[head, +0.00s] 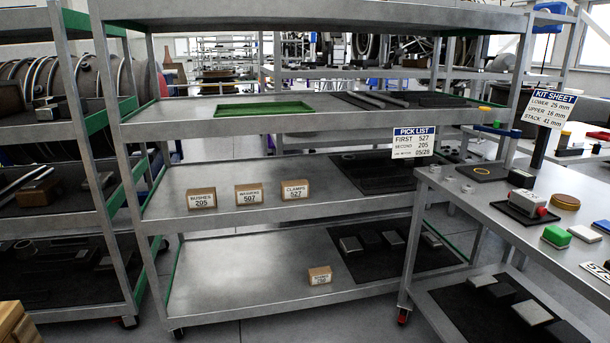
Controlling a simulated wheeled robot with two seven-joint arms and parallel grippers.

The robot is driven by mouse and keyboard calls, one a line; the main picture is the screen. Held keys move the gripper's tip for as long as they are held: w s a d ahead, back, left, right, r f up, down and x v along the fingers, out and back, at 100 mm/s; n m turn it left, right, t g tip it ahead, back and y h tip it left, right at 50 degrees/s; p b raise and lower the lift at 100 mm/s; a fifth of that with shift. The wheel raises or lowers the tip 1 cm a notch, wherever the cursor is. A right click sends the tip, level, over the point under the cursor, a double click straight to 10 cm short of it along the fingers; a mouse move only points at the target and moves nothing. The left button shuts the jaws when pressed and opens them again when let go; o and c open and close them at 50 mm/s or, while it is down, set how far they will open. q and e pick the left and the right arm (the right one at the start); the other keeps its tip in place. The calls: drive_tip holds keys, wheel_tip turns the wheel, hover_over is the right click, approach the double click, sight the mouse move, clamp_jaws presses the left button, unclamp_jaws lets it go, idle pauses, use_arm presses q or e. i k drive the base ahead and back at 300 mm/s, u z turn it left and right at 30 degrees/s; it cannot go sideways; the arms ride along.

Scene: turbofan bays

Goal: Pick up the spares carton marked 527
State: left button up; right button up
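The spares carton marked 527 (295,190) is a small brown box with a white label reading CLAMPS 527. It stands on the middle shelf (240,217) of the metal rack, rightmost of three cartons in a row. To its left are the carton marked 507 (249,194) and the carton marked 205 (202,199), with gaps between them. A pick list sign (413,143) on the rack reads FIRST 527, SECOND 205. Neither of my grippers shows in the head view.
Another small carton (320,275) stands on the bottom shelf. A green tray (264,110) lies on the upper shelf, above the cartons. Rack posts stand at the left and right. A workbench (470,187) with parts stands at the right. The middle shelf is clear before the cartons.

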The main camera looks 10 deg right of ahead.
sight(291, 189)
drive_tip(key=z, duration=0.45)
drive_tip(key=i, duration=2.65)
drive_tip(key=z, duration=0.5)
